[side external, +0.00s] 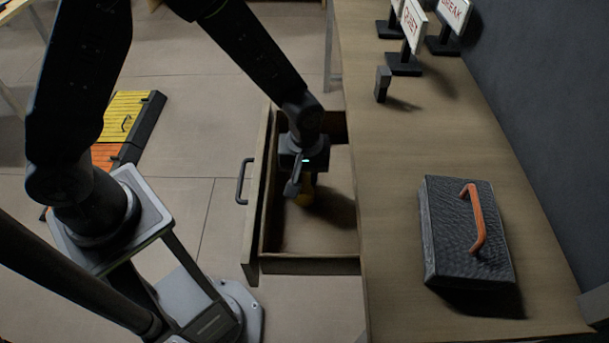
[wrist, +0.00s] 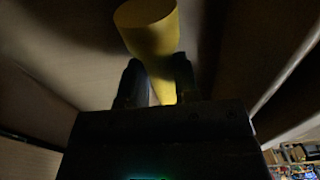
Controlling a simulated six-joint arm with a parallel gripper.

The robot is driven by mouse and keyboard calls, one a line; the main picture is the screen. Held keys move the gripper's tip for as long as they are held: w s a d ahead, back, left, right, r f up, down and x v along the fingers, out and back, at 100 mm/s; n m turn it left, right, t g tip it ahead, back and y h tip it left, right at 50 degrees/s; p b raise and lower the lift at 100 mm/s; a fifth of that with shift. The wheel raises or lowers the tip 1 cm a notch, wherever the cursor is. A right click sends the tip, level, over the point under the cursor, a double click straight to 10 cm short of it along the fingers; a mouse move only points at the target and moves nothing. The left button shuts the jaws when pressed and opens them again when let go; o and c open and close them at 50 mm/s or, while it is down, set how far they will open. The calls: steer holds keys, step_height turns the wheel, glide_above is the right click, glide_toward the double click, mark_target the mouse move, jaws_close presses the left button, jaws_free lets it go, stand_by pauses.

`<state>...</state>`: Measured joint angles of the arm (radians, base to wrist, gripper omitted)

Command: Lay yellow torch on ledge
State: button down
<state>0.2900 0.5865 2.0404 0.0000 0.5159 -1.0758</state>
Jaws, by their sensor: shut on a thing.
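The yellow torch (wrist: 148,30) is between my gripper's two fingers in the wrist view, with its wide round end beyond the fingertips. My gripper is shut on the torch, inside the open drawer (side external: 310,264). It also shows in the wrist view (wrist: 157,88). I cannot tell whether the torch touches the drawer floor. Which surface is the ledge is not clear; a long wooden top (side external: 385,180) runs beside the drawer.
A black textured case (side external: 450,235) with an orange handle lies on the wooden top. Several small signs (side external: 412,25) and a small dark block (side external: 382,84) stand at its far end. The top is bare between block and case. The drawer walls surround my gripper.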

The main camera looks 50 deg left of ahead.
steer(key=shift+s+f, duration=0.15)
steer(key=shift+f, duration=0.6)
steer(key=c, duration=1.2)
jaws_free()
steer(key=o, duration=0.3)
steer(key=shift+r, duration=0.1)
steer(key=shift+f, duration=0.25)
step_height(320, 180, up, 13)
steer(key=s+a+r+m+t, duration=0.1)
steer(key=s+a+r+m, duration=0.2)
steer(key=s+r, duration=0.1)
steer(key=s+a+r+m+t, duration=0.2)
steer(key=s+a+r, duration=0.2)
steer(key=s+r, duration=0.1)
steer(key=s+a+r+m+t, duration=0.2)
steer(key=s+a+r+m, duration=0.1)
steer(key=s+r, duration=0.2)
steer(key=shift+a+r+m, duration=0.25)
steer(key=shift+r+m, duration=0.05)
steer(key=shift+o, duration=0.6)
steer(key=shift+s+a+t, duration=0.15)
steer(key=shift+s+t, duration=0.15)
steer(key=shift+s, duration=0.05)
